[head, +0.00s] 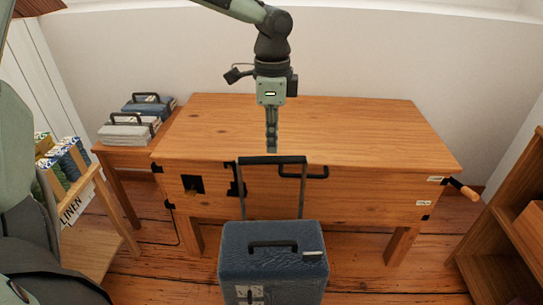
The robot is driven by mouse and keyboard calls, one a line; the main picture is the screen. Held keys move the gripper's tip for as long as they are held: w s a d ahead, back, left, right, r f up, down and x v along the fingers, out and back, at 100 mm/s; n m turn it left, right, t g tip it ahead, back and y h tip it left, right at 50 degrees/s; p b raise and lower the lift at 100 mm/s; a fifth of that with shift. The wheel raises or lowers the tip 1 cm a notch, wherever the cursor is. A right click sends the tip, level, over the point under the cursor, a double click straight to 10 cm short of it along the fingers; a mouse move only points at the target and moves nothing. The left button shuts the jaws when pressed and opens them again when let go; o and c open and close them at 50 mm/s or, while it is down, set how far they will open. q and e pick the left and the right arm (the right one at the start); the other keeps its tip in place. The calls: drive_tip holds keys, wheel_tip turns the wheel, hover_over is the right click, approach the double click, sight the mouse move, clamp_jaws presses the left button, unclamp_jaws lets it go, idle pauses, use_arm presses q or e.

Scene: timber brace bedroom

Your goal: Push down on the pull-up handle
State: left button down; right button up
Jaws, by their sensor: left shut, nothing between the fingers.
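A dark blue suitcase (240,268) stands upright at the bottom middle of the head view. Its black pull-up handle (245,160) is extended, with two thin rods (242,192) rising from the top of the case. A black carry grip (272,244) and a small pale tag (312,253) are on the case top. My left gripper (271,146) points straight down with its fingers shut and empty. Its tips appear just above the middle of the handle's crossbar; I cannot tell whether they touch. My right gripper is not in view.
A wooden table (370,125) with a bare top stands behind the suitcase. An orange-handled crank (463,189) sticks out at its right. Folded items with black grips lie on a side table (110,158) at left. A shelf (510,225) stands at right. Floor (365,280) right of the suitcase is clear.

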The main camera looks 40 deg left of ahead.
use_arm(q)
drive_tip(key=shift+f+b, duration=0.35)
drive_tip(key=shift+f, duration=0.6)
idle(0.7)
